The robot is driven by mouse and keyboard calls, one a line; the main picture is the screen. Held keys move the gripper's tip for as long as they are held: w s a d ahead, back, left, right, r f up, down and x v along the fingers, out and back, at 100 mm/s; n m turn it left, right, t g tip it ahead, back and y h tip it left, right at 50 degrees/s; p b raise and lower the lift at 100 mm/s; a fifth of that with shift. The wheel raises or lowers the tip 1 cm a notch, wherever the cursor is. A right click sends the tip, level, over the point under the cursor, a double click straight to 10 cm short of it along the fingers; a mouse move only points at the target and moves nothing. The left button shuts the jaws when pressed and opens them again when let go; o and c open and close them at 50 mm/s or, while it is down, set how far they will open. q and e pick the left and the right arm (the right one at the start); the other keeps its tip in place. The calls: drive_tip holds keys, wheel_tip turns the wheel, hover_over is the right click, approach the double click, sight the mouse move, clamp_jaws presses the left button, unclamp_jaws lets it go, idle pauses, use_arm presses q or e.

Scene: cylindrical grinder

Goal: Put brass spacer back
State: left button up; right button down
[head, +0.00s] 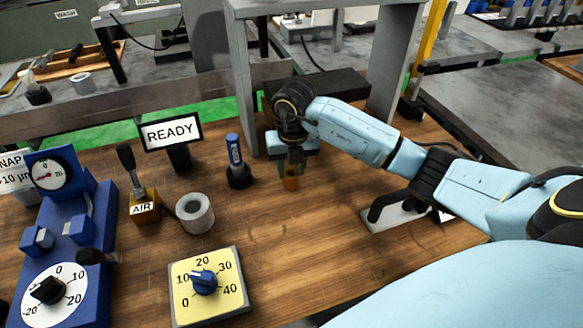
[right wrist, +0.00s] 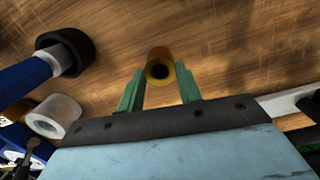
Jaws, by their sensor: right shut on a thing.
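The brass spacer (head: 290,183) is a short amber tube with a dark bore. It is held upright between the green fingers of my right gripper (head: 290,167), which points down near the middle of the wooden bench. The right wrist view shows the spacer (right wrist: 157,57) end-on at the fingertips of the right gripper (right wrist: 160,80). I cannot tell whether its lower end touches the bench. My left gripper is not in view.
A blue gauge in a black base (head: 238,172) stands left of the gripper. A grey-white ring (head: 195,213), a yellow dial plate (head: 236,292) and a READY sign (head: 171,133) are further left. A grey frame post (head: 242,90) stands behind. The front middle bench is clear.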

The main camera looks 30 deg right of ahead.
drive_tip(key=shift+f, duration=0.1)
drive_tip(key=shift+f, duration=0.1)
drive_tip(key=c, duration=1)
unclamp_jaws()
drive_tip(key=shift+c, duration=0.2)
drive_tip(key=shift+o, duration=0.5)
